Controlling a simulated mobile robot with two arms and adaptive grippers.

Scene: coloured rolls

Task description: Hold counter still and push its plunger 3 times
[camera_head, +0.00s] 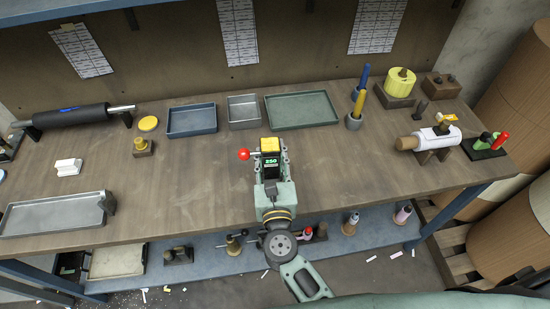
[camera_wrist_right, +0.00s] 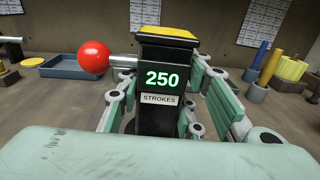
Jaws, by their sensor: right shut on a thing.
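The counter (camera_head: 270,146) is a black box with a yellow top, upright over the middle of the workbench. In the right wrist view the counter (camera_wrist_right: 160,107) reads 250 above a STROKES label. Its plunger (camera_head: 244,154) is a metal rod with a red ball, sticking out to the left; the ball (camera_wrist_right: 94,57) also shows large in the right wrist view. My right gripper (camera_head: 271,158) is shut on the counter, with a finger on either side of it. The counter's base is hidden by the gripper. My left gripper is not in view.
On the workbench (camera_head: 190,190), a blue tray (camera_head: 191,133), a grey tray (camera_head: 243,125) and a green tray (camera_head: 301,123) lie behind the counter. A black roller (camera_head: 70,117) is at left, a white roll (camera_head: 436,138) at right. The bench left of the plunger is mostly clear.

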